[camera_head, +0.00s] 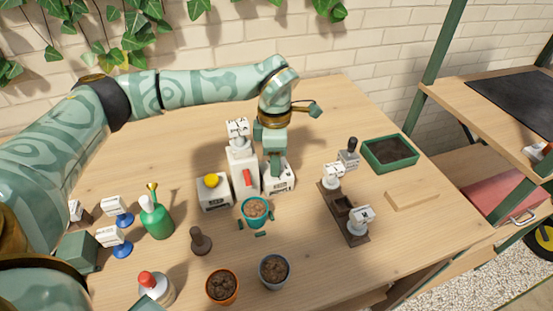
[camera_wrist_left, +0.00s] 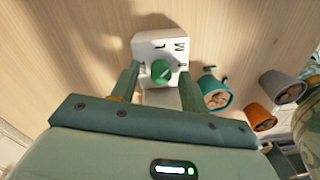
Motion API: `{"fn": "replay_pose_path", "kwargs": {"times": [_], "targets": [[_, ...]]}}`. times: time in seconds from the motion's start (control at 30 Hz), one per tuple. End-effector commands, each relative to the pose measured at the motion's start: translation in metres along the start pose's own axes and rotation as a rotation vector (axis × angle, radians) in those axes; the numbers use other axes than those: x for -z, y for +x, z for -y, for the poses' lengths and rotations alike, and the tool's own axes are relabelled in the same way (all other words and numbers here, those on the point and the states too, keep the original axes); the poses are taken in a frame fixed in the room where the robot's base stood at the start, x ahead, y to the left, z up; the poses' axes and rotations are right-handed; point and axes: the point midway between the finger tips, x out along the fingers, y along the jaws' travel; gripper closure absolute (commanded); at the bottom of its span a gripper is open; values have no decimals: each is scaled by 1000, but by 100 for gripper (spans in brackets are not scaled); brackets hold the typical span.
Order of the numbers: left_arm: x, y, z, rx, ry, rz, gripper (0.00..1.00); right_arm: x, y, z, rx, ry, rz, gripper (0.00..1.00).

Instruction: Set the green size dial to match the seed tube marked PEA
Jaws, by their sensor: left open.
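L and M are legible on the box; other marks are too small or partly hidden. I cannot tell which mark the dial points to. In the head view the white box (camera_head: 283,180) is partly covered by my left gripper (camera_head: 273,168). In the left wrist view my open left gripper (camera_wrist_left: 157,86) has one finger on each side of the dial; contact is unclear. A dark rack (camera_head: 341,202) holds white-labelled items; no PEA label is legible. My right gripper is not seen.
A white dispenser (camera_head: 243,176) with a red part and a white box with a yellow knob (camera_head: 211,182) stand left of the dial box. A teal pot (camera_head: 256,213) is in front. A green tray (camera_head: 390,152) lies right. Table space right of the rack is partly free.

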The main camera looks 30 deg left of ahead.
Motion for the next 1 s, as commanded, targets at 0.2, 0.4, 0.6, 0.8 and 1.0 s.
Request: {"fn": "replay_pose_path", "kwargs": {"times": [0.2,0.4,0.6,0.8,1.0], "targets": [[0,2,0,-1,0,1,55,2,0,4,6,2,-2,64],[0,2,0,-1,0,0,86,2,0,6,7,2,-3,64],[0,2,0,-1,-1,0,100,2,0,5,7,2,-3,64],[0,0,1,-1,-33,2,100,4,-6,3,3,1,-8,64],[0,-3,1,-2,-136,6,100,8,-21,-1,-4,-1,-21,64]]}}
